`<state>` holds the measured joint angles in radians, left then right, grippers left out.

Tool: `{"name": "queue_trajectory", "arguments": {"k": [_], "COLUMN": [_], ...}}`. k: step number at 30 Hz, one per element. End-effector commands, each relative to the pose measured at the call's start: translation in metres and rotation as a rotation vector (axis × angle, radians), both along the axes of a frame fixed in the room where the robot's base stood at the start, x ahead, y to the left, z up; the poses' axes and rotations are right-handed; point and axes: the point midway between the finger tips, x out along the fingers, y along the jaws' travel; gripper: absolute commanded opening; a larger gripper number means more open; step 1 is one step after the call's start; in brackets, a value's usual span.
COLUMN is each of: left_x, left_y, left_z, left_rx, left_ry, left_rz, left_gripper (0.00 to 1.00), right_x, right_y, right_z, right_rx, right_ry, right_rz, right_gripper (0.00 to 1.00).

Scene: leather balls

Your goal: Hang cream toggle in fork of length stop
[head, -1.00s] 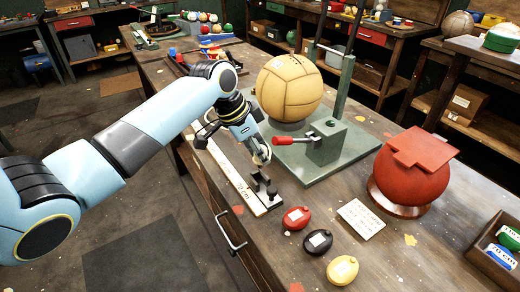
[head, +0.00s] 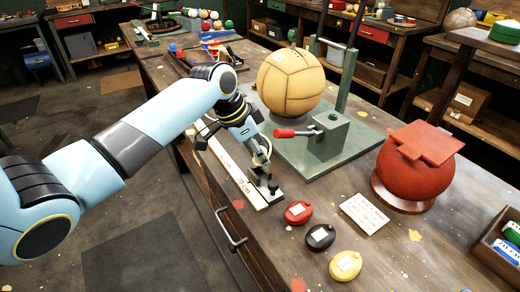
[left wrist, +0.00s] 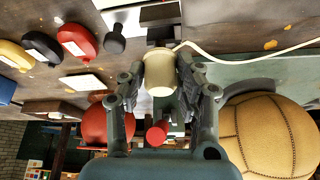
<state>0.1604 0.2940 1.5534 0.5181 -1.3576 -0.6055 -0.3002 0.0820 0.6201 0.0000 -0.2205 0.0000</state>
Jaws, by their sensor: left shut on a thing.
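My left gripper (head: 259,158) is shut on the cream toggle (left wrist: 160,76), which sits between its fingers in the left wrist view. A pale cord (left wrist: 235,54) runs from the toggle to the right. The length stop (head: 265,185) is a small black fitting at the near end of the white ruler strip. The toggle is close above or beside it; I cannot tell whether they touch. In the left wrist view a dark part of the stop (left wrist: 160,36) shows just beyond the toggle, and its black knob (left wrist: 115,40) stands to the left. My right gripper is not in view.
A tan leather ball (head: 291,80) rests on the green stand (head: 300,162), which has a red-handled clamp (head: 300,133). Red (head: 298,212), black (head: 320,237) and yellow (head: 345,265) tagged pieces lie nearby. A red ball (head: 410,170) stands to the right.

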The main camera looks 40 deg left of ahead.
Motion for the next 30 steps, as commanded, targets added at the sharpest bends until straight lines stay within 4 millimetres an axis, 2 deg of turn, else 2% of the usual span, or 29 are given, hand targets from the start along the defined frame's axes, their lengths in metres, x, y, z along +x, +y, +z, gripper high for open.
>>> {"name": "queue_trajectory", "arguments": {"k": [30], "left_x": [0.0001], "left_y": [0.0003], "left_z": [-0.0001], "left_rx": [0.0], "left_ry": [-0.001], "left_rz": [0.0], "left_gripper": [0.04], "right_x": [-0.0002], "right_y": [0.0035], "right_z": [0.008], "right_rx": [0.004], "right_ry": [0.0], "right_rz": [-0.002], "right_gripper": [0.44]}}
